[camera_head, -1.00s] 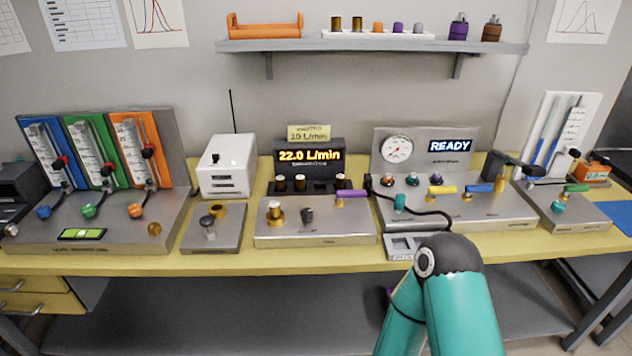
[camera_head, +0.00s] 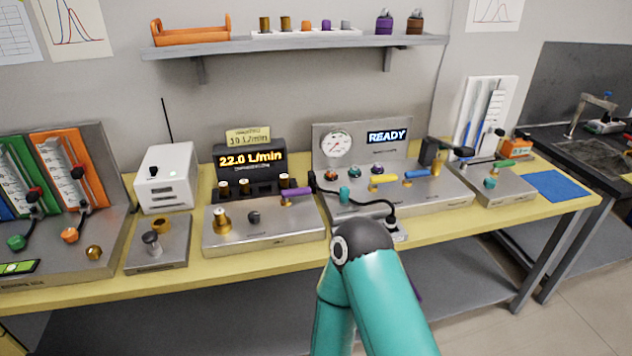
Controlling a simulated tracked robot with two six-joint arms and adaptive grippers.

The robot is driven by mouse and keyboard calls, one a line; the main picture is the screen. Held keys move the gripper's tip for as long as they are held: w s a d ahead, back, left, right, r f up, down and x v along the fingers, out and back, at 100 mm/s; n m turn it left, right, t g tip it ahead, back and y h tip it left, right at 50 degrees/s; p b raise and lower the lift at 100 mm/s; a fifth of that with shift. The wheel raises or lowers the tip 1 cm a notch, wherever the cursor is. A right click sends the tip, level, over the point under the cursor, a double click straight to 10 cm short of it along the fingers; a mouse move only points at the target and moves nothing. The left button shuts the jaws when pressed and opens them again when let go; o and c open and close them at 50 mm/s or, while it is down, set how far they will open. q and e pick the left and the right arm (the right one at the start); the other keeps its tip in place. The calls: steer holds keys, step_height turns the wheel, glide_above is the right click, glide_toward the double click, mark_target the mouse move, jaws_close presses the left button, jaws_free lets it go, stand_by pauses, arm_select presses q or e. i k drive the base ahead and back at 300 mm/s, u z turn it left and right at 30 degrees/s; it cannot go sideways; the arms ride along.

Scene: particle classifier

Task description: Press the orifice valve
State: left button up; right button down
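Several candidate valves stand on the bench, and no readable label shows which is the orifice valve. The middle station (camera_head: 265,236) has a brass knob (camera_head: 222,222), a dark knob (camera_head: 254,217) and a purple lever (camera_head: 296,192). Several brass-and-black pieces stand behind them, below a display (camera_head: 250,160) reading 22.0 L/min. The right station has a yellow lever (camera_head: 384,179), a blue lever (camera_head: 417,174) and a teal knob (camera_head: 344,194). One teal arm of mine rises at bottom centre, its dark joint before the bench edge. Neither gripper shows.
A gauge (camera_head: 336,144) and a READY display (camera_head: 387,136) stand at the right station's back. A black cable (camera_head: 360,202) crosses its front. A white box (camera_head: 167,178) and flowmeter panels (camera_head: 72,170) stand left. A shelf (camera_head: 300,43) hangs above. The yellow bench front is narrow.

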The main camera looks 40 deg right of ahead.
mark_target(286, 194)
steer(key=k, duration=1.2)
steer(key=z, duration=0.3)
steer(key=i, duration=0.9)
steer(key=z, duration=0.05)
